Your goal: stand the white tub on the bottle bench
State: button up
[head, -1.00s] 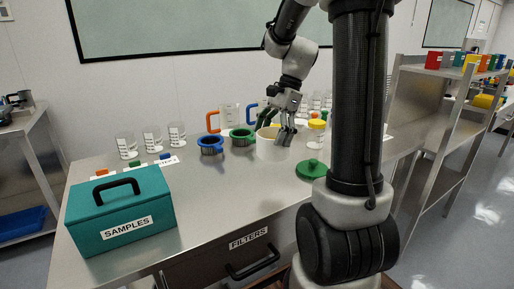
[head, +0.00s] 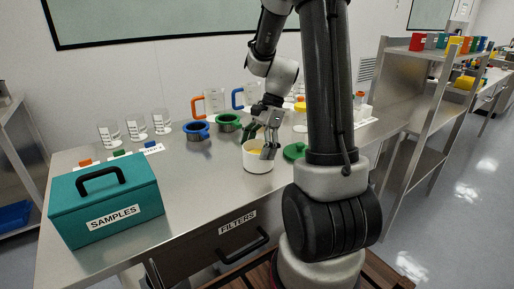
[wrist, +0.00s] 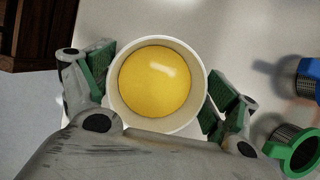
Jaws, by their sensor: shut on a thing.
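The white tub (head: 258,162) is round and open-topped, with yellow contents. It is over the front part of the steel bench, near the front edge; I cannot tell whether its base touches the top. My gripper (head: 264,146) comes down from above and is shut on the tub. In the wrist view the tub (wrist: 199,100) sits between the green-padded fingers of my gripper (wrist: 157,95), one on each side, with its mouth facing the camera. I cannot tell which surface is the bottle bench.
A teal SAMPLES box (head: 103,203) stands at the bench's left front. Blue (head: 196,130) and green (head: 228,122) ringed filters, glass beakers (head: 136,127) and handled jugs stand behind the tub. A steel shelf (head: 420,100) stands at right.

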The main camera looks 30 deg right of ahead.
jog(key=shift+f, duration=0.1)
jog(key=o, duration=1.9)
jog(key=v, duration=1.1)
jog(key=s+a+r+n+t+h, duration=0.2)
jog(key=s+a+n, duration=0.1)
jog(key=s+n, duration=0.5)
jog(key=s+a+r+n+t+h, duration=0.2)
jog(key=s+a+r+n, duration=0.1)
jog(key=s+n, duration=0.5)
jog(key=shift+s+a+n+t+h, duration=0.3)
jog(key=shift+a+n, duration=0.35)
jog(key=shift+n, duration=0.15)
jog(key=shift+r, duration=0.1)
